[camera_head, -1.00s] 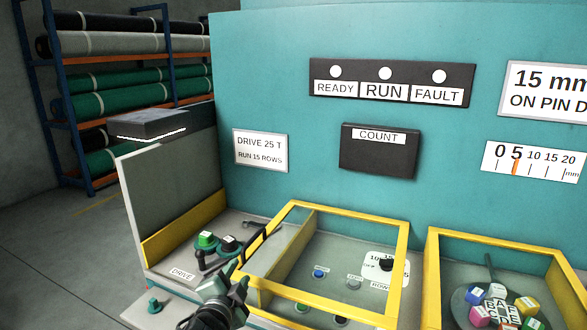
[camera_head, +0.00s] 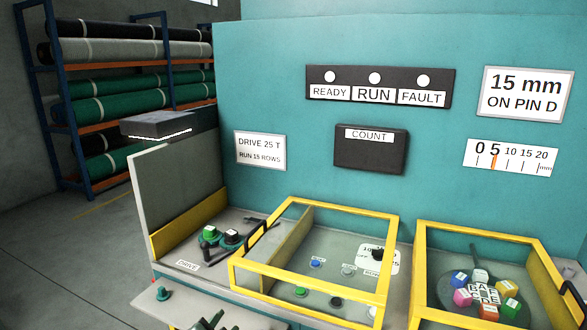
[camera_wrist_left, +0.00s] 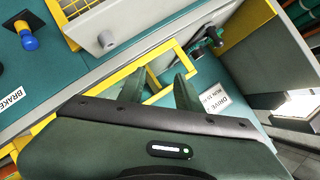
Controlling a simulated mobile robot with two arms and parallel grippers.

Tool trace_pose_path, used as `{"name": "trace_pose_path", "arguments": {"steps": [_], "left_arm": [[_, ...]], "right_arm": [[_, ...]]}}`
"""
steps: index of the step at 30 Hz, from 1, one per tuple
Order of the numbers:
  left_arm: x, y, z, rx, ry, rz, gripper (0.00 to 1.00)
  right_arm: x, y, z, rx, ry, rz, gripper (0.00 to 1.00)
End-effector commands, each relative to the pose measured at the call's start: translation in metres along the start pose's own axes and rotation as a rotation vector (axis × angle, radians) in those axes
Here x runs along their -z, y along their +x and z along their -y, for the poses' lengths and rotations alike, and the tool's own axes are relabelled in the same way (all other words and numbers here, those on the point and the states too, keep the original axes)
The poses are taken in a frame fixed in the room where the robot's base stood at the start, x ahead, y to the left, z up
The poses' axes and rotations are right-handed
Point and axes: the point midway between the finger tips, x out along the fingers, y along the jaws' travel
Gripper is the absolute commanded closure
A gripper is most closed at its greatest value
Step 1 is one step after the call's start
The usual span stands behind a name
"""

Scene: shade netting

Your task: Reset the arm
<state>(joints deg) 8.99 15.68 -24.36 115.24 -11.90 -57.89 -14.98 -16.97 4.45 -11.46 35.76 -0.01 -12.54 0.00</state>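My left gripper (camera_wrist_left: 158,92) shows in the left wrist view with its two dark fingers apart and nothing visible between them. In the head view only a dark piece of the left gripper (camera_head: 207,322) shows at the bottom edge, below the drive panel. It appears clear of the knobs and covers there. My right gripper is in neither view.
A teal machine (camera_head: 270,80) fills the middle and right. Its yellow-framed clear covers (camera_head: 232,272) (camera_head: 418,285) project toward me, and the drive panel (camera_head: 188,266) carries knobs. A roll rack (camera_head: 85,128) stands behind left. A blue knob (camera_wrist_left: 30,42) is near BRAKE in the wrist view.

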Motion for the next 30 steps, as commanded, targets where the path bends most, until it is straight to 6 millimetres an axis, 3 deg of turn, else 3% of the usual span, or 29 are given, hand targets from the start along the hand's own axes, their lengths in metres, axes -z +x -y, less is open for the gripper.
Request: {"name": "trace_pose_path", "arguments": {"steps": [5,12,15,28,30], "left_arm": [[-0.049,-0.031,-0.040,-0.098,-0.144,0.127,0.66],[-0.126,-0.104,-0.099,-0.244,-0.377,0.372,0.66],[-0.148,-0.134,-0.116,-0.286,-0.450,0.462,0.66],[-0.206,-0.239,-0.158,-0.390,-0.645,0.753,0.66],[-0.214,-0.229,-0.168,-0.394,-0.647,0.763,0.66]], "right_arm": [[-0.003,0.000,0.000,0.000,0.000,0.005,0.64],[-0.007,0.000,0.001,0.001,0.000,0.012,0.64],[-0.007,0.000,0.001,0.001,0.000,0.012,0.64],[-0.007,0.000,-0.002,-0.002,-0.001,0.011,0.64],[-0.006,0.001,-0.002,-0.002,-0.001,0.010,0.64]]}}
